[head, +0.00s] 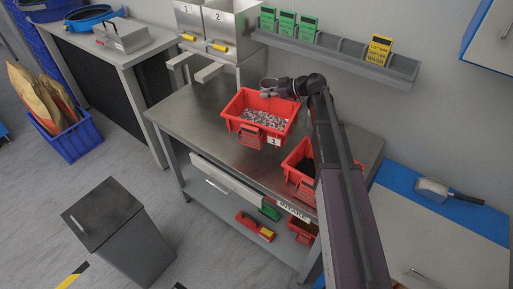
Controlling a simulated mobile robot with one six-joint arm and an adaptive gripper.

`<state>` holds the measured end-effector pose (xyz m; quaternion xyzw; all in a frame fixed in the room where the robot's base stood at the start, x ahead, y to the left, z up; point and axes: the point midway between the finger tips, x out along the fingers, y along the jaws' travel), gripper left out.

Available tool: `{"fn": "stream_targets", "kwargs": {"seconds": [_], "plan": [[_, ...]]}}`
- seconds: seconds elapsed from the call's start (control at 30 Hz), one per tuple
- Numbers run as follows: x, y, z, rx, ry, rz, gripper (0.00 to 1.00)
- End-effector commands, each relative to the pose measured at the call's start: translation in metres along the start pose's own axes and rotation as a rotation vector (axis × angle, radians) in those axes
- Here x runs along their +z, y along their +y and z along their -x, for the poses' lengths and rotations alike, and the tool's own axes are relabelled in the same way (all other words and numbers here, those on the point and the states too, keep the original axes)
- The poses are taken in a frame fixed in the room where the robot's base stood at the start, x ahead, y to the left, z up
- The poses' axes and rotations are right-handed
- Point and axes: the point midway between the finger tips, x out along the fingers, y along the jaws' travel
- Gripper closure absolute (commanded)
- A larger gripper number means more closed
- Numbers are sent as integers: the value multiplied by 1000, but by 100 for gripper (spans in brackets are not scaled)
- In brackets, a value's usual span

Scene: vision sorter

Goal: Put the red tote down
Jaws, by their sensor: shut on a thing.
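A red tote (244,105) filled with small grey pieces is in the middle of the head view, over the steel workbench (200,112). It bears a white tag marked 3 on its front. My gripper (268,90) is at the tote's back rim and is shut on it. My arm reaches in from the right. The tote looks roughly level. I cannot tell whether its base touches the bench. A second red tote (290,162) with dark contents stands on the bench to the right, partly hidden behind my arm.
Two steel hoppers (222,27) marked 1 and 2 stand behind the bench, left of the tote. A wall rack (340,50) holds green and yellow cards. The bench's left part is clear. A grey cabinet (104,212) stands on the floor at lower left.

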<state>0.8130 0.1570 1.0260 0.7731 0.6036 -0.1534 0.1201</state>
Motion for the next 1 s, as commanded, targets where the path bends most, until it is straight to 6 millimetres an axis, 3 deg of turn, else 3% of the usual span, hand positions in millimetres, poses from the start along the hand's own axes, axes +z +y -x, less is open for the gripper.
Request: {"fn": "stream_targets", "kwargs": {"seconds": [0.2, 0.67, 1.0], "plan": [[15, 1, 1, -1, 3, -2, 100], [16, 1, 0, -4, 3, -1, 100], [34, 0, -9, -5, 2, 0, 100]]}}
